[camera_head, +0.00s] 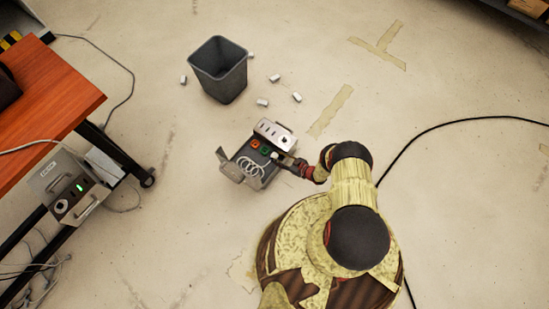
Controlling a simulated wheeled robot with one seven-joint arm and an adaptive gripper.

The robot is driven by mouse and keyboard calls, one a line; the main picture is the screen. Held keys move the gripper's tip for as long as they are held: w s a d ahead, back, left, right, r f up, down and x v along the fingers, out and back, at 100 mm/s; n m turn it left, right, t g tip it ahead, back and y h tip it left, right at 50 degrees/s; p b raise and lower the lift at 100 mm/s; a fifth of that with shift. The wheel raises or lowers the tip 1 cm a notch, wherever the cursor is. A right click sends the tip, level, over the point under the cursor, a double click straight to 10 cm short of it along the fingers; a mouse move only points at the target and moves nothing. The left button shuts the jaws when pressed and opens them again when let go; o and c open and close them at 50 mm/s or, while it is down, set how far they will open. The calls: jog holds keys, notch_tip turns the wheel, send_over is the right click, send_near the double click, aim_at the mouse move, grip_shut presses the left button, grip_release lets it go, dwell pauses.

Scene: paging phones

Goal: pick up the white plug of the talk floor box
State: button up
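An open floor box (230,169) sits on the floor at the middle, with its lid flap folded out to the lower left. A coiled white cord (250,168) lies inside it. A grey panel with dark sockets is along its upper edge, and orange and green parts sit inside. My gripper (287,160) is at the box's right edge, low and small in view. I cannot tell whether it is open or touches anything. I cannot make out the white plug for certain; the gripper may hide part of it.
A dark grey bin (218,70) stands behind the box, with several small white pieces (262,102) on the floor around it. A wooden table (45,100) is at left, with another grey box (72,187) below its top, showing a green light. A black cable (440,125) crosses the floor at right.

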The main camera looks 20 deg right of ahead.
jog(key=shift+w+a+f, duration=0.25)
jog(key=shift+w+a, duration=0.1)
jog(key=shift+w, duration=0.2)
jog(key=shift+c, duration=0.2)
jog(key=c, duration=0.9)
